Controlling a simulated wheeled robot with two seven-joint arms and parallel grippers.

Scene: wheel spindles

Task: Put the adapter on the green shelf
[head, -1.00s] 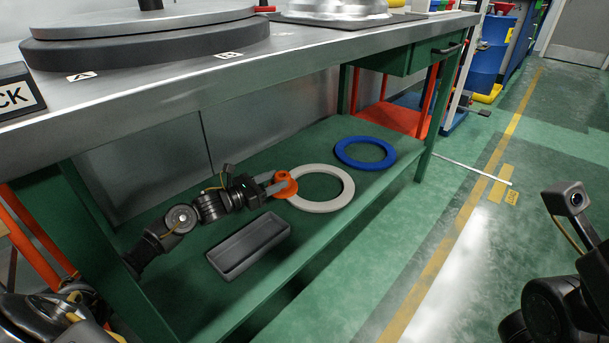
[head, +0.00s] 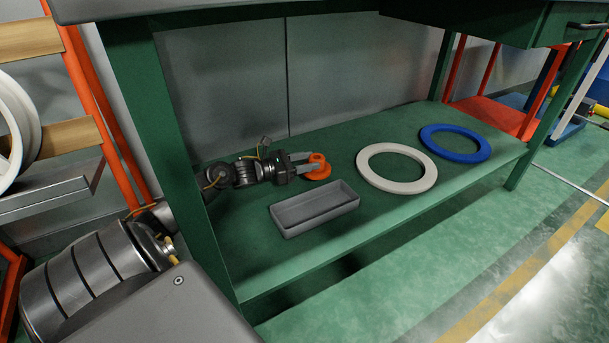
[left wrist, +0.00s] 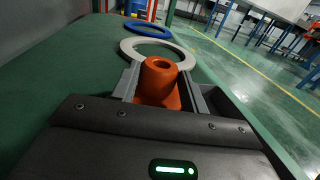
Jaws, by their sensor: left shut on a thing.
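The orange adapter (head: 318,167) is between the fingers of my left gripper (head: 306,164), low over the green shelf (head: 350,240) under the workbench. In the left wrist view the adapter (left wrist: 160,82) stands upright between the two grey fingers, which are shut on it. Its lower part is partly hidden by the fingers, so I cannot tell whether it touches the shelf. My left arm reaches in from the left, past the green table leg. My right gripper is not in view.
A grey open tray (head: 315,208) lies on the shelf in front of my left gripper. A white ring (head: 429,178) and a blue ring (head: 481,150) lie to the right. A green table leg (head: 170,150) stands left. Bare shelf lies behind the rings.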

